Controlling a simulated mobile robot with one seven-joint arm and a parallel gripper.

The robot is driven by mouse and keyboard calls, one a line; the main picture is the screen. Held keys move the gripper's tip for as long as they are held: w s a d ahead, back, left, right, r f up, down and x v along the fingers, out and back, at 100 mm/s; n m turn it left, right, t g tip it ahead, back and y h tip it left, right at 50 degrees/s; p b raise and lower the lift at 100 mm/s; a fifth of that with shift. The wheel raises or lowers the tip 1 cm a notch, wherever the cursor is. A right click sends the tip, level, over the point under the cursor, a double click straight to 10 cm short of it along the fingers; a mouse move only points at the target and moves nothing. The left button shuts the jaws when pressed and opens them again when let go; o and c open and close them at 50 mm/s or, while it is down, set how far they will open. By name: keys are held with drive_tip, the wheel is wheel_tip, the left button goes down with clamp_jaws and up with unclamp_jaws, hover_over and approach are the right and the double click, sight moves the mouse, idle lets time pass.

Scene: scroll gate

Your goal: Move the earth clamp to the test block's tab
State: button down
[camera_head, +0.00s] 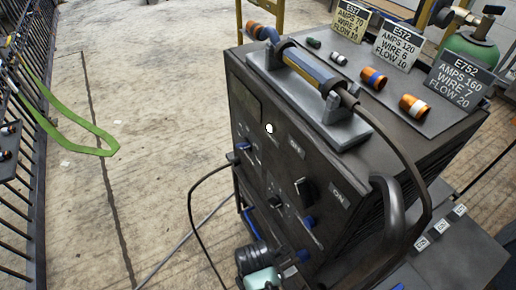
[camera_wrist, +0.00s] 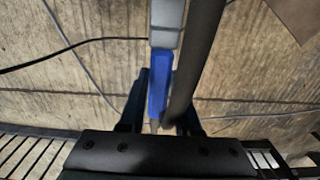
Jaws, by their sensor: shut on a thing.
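In the wrist view, my gripper (camera_wrist: 160,123) is shut on a blue and grey thing (camera_wrist: 158,85), which looks like the earth clamp. Its grey end points up the picture, away from the palm. A thick dark bar or cable runs close along its right side. The head view does not show the fingers clearly; a dark and pale green part at the bottom looks like my arm. A dark bench (camera_head: 455,262) at the lower right carries several small labelled tags (camera_head: 441,226). I cannot make out the test block or its tab with certainty.
A dark welding machine (camera_head: 262,140) with knobs fills the centre. A torch (camera_head: 308,68) lies in a cradle on its top, among orange-ended parts and setting cards (camera_head: 398,43). Cables trail on the floor. A fence (camera_head: 25,200) and green strap (camera_head: 75,140) stand left; floor between is mostly clear.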

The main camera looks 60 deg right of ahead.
drive_tip(key=shift+w+a+p, duration=0.25)
drive_tip(key=shift+w+a, duration=0.3)
drive_tip(key=shift+a, duration=0.3)
drive_tip(key=shift+w+a+p, duration=0.3)
drive_tip(key=shift+w+a, duration=0.25)
drive_tip(key=shift+a, duration=0.35)
drive_tip(key=shift+w+a+p, duration=0.25)
drive_tip(key=shift+w+a, duration=0.3)
drive_tip(key=shift+a, duration=0.3)
